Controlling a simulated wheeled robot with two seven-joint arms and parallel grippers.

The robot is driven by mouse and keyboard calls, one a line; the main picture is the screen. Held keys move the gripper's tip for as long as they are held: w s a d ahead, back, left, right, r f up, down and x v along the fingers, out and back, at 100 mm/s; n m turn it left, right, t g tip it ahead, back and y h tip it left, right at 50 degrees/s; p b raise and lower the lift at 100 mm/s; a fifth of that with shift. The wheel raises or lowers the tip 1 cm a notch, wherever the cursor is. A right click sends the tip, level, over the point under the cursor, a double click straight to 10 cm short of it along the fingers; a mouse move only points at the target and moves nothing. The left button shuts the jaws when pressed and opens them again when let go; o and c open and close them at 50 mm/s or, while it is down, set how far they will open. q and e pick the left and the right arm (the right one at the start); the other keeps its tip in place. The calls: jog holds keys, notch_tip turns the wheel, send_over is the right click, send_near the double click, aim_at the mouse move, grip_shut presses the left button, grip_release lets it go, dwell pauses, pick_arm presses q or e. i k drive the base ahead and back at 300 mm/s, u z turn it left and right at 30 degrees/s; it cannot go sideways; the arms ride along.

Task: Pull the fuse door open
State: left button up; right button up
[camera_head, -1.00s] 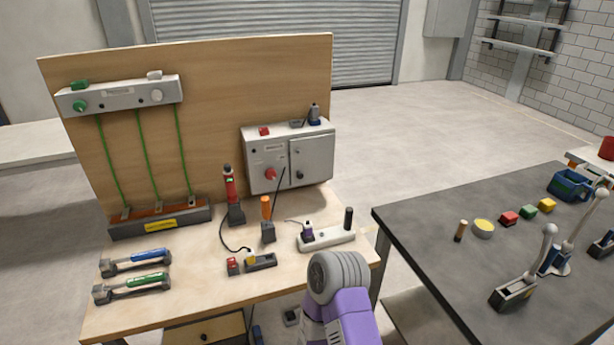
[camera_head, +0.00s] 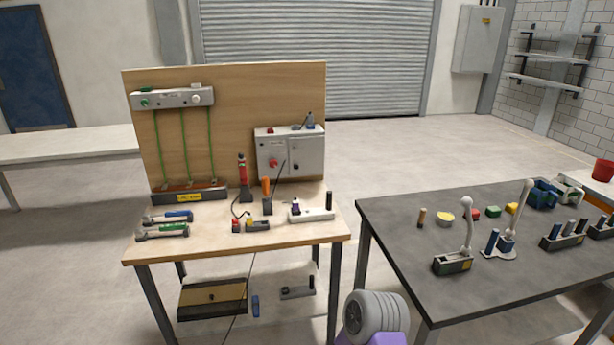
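A grey fuse box (camera_head: 272,143) is mounted at the lower right of the wooden backboard, above the workbench. Its right half is a panel door (camera_head: 309,154) with a small dark knob at its left edge. The door looks shut. A red knob (camera_head: 273,163) is on the box's left half. A thin dark rod or cable stands in front of the box near the door's left edge. Neither gripper shows. Only a purple and grey part of my own arm is at the bottom edge, well apart from the box.
The workbench (camera_head: 190,245) holds a red tool (camera_head: 242,170), an orange-handled tool (camera_head: 266,188), a white block (camera_head: 318,215) and two wrench-like tools. A dark table (camera_head: 390,220) with levers stands at the right. A narrow floor gap separates them. Floor is open at left.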

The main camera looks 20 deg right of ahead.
aim_at(308, 157)
jog(key=z, duration=0.65)
jog(key=i, duration=1.4)
jog(key=u, duration=0.45)
